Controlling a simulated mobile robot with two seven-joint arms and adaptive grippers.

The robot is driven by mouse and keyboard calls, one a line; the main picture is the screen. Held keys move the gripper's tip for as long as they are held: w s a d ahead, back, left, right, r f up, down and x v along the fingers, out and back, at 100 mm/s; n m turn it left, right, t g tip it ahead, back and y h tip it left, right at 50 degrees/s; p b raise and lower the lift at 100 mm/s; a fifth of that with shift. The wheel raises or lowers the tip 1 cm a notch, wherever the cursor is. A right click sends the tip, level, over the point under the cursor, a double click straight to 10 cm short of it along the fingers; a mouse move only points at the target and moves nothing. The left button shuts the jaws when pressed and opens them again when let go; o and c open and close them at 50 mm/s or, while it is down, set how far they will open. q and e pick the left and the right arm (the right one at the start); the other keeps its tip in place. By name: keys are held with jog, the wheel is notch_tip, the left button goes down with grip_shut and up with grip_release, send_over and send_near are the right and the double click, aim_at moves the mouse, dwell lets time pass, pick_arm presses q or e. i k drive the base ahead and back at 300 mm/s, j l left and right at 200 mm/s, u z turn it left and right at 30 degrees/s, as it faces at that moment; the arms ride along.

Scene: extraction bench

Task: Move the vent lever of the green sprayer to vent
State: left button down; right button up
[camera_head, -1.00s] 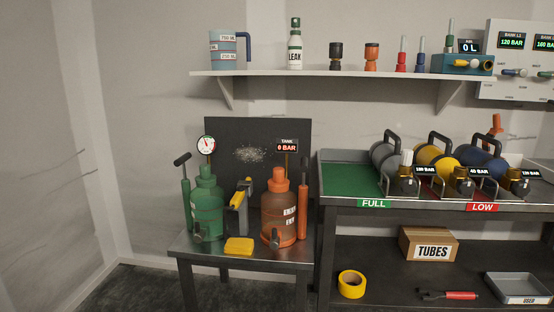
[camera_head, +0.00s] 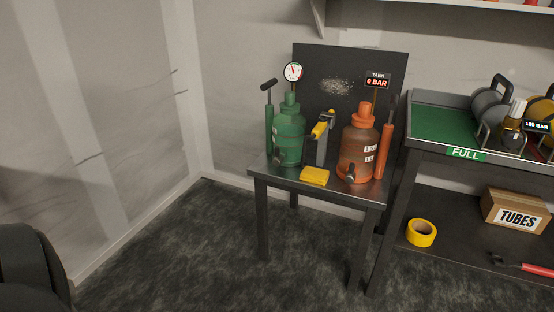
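The green sprayer (camera_head: 290,138) stands upright at the left of a small metal table (camera_head: 338,187). A round white gauge (camera_head: 293,72) sits above it and a green pump with a black T-handle (camera_head: 268,86) stands at its left. A small grey lever (camera_head: 277,161) shows low on its front; its position is too small to read. An orange-brown sprayer (camera_head: 358,145) stands at the right of the same table under a sign reading TANK 0 BAR (camera_head: 377,80). Neither of my grippers is in view.
A yellow sponge-like block (camera_head: 314,176) lies at the table's front, and a yellow-and-grey tool (camera_head: 322,137) stands between the sprayers. A dark panel (camera_head: 341,62) rises behind. A bench with a green FULL area (camera_head: 446,124) stands at the right. Floor in front is clear.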

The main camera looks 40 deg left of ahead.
aim_at(278, 158)
jog(key=i+j+u, duration=0.25)
jog(key=i+j, duration=0.15)
jog(key=i+j+u, duration=0.25)
jog(key=i+j, duration=0.15)
